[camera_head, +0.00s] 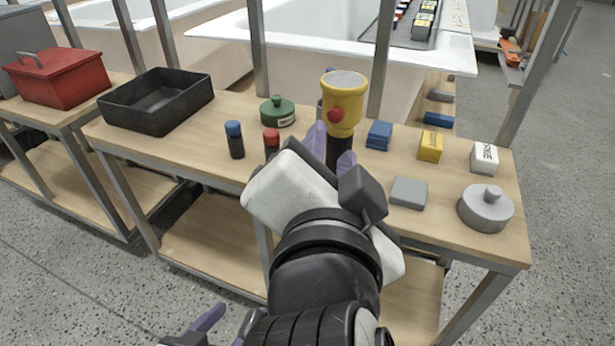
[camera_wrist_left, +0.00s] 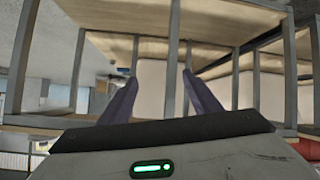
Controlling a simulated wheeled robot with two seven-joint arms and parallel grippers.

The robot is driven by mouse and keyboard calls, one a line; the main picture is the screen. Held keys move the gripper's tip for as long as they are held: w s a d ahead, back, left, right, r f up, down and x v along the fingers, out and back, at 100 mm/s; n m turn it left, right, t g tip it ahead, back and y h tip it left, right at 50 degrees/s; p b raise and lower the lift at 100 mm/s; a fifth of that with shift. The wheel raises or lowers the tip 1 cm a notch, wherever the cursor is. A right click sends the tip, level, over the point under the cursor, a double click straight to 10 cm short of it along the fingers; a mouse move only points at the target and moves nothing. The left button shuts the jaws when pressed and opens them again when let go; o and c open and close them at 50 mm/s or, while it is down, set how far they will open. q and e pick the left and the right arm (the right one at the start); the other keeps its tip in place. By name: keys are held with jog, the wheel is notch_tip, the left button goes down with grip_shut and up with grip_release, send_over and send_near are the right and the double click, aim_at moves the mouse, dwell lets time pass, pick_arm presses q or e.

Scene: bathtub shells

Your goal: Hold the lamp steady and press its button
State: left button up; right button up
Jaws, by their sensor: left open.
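The lamp (camera_head: 344,98) has a yellow head with a pale round top, a red button (camera_head: 335,115) on its side facing me, and a black handle. It looks upright, and its lower end is hidden by my right gripper (camera_head: 332,150). The purple fingers of that gripper lie on both sides of the black handle and appear shut on it, below the button. My left gripper (camera_head: 228,314) is low in front of the bench, well below the lamp and apart from it. In the left wrist view its fingers (camera_wrist_left: 158,92) are spread and empty, with no lamp between them.
The wooden bench (camera_head: 225,178) holds a black tray (camera_head: 150,118), a green round container (camera_head: 277,112), blue and red small cylinders, several small blocks, and a grey knobbed disc (camera_head: 486,208). A red toolbox (camera_head: 58,80) stands left. White tubs are behind. The floor in front is free.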

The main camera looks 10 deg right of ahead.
pick_arm(q)
jog(key=w+d+r+m+t+h, duration=0.1)
jog(key=w+d+r+h, duration=0.1)
jog(key=w+d+r, duration=0.3)
jog(key=w+d+r+m+t+h, duration=0.1)
jog(key=w+d+r+m, duration=0.15)
jog(key=r, duration=0.35)
jog(key=m+h, duration=0.2)
jog(key=h, duration=0.2)
send_near(332, 161)
jog(key=x, duration=0.2)
jog(key=shift+t, duration=0.3)
jog(key=x, duration=1)
jog(key=shift+d+f, duration=0.1)
jog(key=c, duration=1.3)
pick_arm(e)
jog(key=shift+c, duration=0.2)
pick_arm(q)
jog(key=shift+o, duration=0.2)
pick_arm(e)
grip_shut()
jog(key=shift+w, duration=0.1)
